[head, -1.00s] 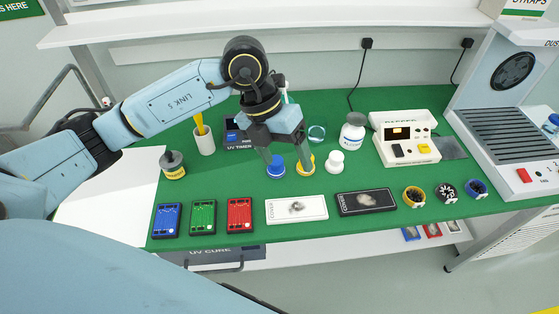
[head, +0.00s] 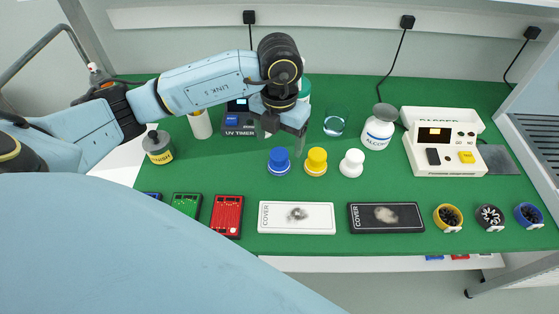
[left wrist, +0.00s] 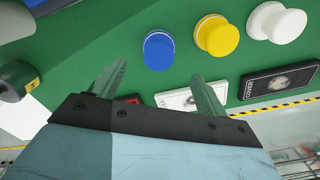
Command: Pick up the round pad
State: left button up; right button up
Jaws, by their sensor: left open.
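Three round knobbed pieces stand in a row on the green mat: blue (head: 279,161), yellow (head: 316,161) and white (head: 352,163). In the left wrist view the blue (left wrist: 158,50), yellow (left wrist: 216,35) and white (left wrist: 276,22) pieces lie beyond the fingers. I cannot tell which round thing is the pad. My left gripper (head: 281,138) is open and empty, above the mat and just behind the blue and yellow pieces in the head view. Its two fingers also show in the left wrist view (left wrist: 155,82), apart from the pieces. My right gripper is not in view.
A white cover (head: 297,228) and black cover (head: 386,228), both smudged, lie in front. Red (head: 227,216) and green (head: 187,204) boards lie left. Ringed round items (head: 448,217) sit right. An alcohol bottle (head: 378,133), glass (head: 335,122) and white device (head: 445,160) stand behind.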

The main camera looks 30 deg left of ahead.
aim_at(279, 153)
pick_arm(q)
jog(key=f, duration=0.7)
jog(key=shift+w+a+f, duration=0.1)
jog(key=shift+w+f, duration=0.15)
jog(key=shift+w, duration=0.05)
jog(key=shift+c, duration=0.4)
jog(key=c, duration=1)
